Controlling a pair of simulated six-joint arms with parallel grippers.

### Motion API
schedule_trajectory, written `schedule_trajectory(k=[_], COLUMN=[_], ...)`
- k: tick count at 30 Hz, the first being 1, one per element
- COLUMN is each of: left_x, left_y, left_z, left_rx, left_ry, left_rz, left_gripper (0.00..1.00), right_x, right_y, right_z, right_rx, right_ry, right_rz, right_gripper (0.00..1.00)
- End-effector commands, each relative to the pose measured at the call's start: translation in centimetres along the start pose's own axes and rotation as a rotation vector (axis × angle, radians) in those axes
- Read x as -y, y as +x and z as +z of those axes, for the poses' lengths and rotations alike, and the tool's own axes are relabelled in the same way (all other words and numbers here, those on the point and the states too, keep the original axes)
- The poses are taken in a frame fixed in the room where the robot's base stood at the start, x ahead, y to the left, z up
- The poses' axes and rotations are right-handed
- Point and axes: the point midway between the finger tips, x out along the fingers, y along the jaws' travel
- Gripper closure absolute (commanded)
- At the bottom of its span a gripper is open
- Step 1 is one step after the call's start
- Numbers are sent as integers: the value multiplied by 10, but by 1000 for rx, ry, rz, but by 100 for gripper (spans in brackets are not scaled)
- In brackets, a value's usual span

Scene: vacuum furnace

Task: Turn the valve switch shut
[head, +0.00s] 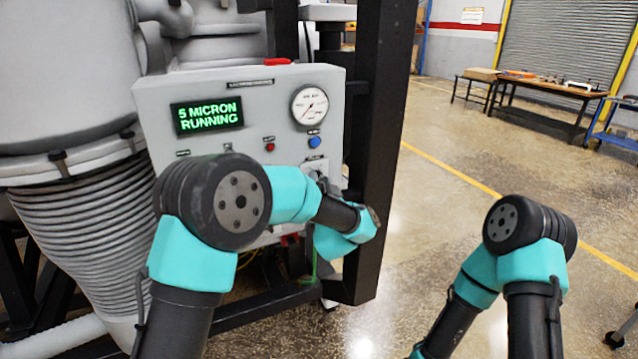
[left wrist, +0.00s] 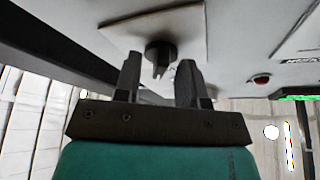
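The valve switch is a dark knob (left wrist: 160,53) on a pale square plate (left wrist: 118,30) in the left wrist view. In the head view the plate (head: 315,164) shows at the panel's lower right, and my arm and gripper largely cover the knob. My left gripper (left wrist: 158,70) is open, with one finger on each side of the knob as the wrist camera sees it. A gap shows between the knob and each finger, so it is not gripped. The knob's exact depth between the fingers is unclear. My right gripper is out of view; only part of that arm shows.
The grey control panel (head: 255,100) carries a green-lit display (head: 207,115) reading "5 MICRON RUNNING", a round gauge (head: 310,105), a red button (head: 269,147) and a blue button (head: 314,142). A black frame post (head: 385,110) stands right of the panel. Open floor lies farther right.

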Motion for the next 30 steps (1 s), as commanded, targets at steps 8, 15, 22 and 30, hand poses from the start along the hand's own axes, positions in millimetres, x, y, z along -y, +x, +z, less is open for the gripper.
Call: schedule_trajectory(k=[8,15,22,30], left_x=[0,0,1,1], left_y=[0,0,1,2], left_z=[0,0,0,-1], left_rx=[0,-1,-2,-4], left_ry=[0,-1,-1,-29], left_rz=[0,-1,-2,-14], left_gripper=[80,100,100,100], right_x=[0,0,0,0], right_y=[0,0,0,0], right_z=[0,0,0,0], right_rx=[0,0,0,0], right_ry=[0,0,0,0], right_rz=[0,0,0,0], right_gripper=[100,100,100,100])
